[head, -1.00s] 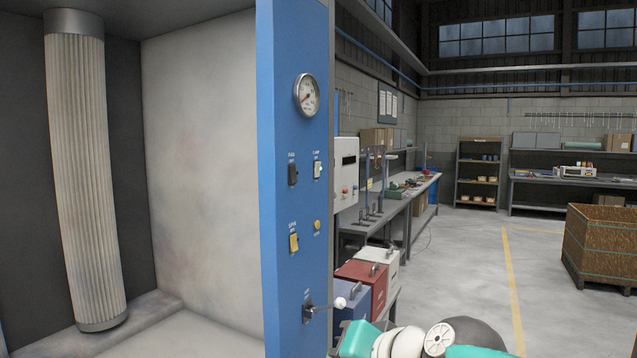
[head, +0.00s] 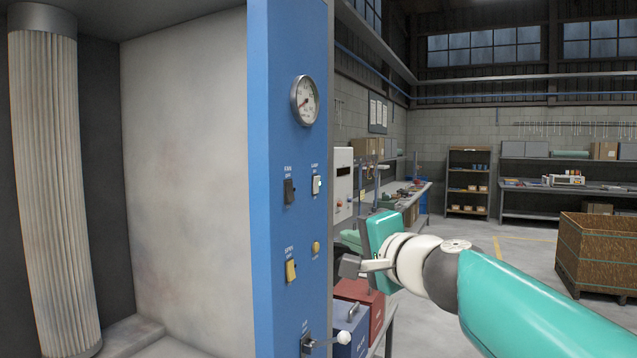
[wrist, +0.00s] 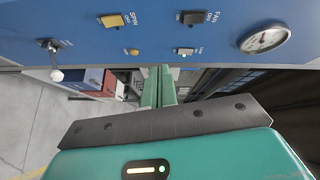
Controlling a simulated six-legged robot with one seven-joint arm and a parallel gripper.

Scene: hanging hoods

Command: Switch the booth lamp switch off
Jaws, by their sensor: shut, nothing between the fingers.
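The lamp switch (head: 316,186) is a small white rocker in a dark frame, on the upper right of the blue panel (head: 290,140) in the head view. It also shows in the wrist view (wrist: 185,51), a little right of and beyond my fingertips. My gripper (head: 343,266) is shut and empty. In the head view it appears to the right of the panel and lower than the lamp switch. In the wrist view its green fingers (wrist: 160,72) lie together, pointing toward the panel edge, apart from the switch.
Near the lamp switch are a dark fan switch (head: 290,191), a yellow switch (head: 291,270), a round yellow button (head: 316,248) and a gauge (head: 305,100). A lever with a white knob (head: 343,338) sticks out below. Coloured boxes (head: 360,308) stand behind my gripper.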

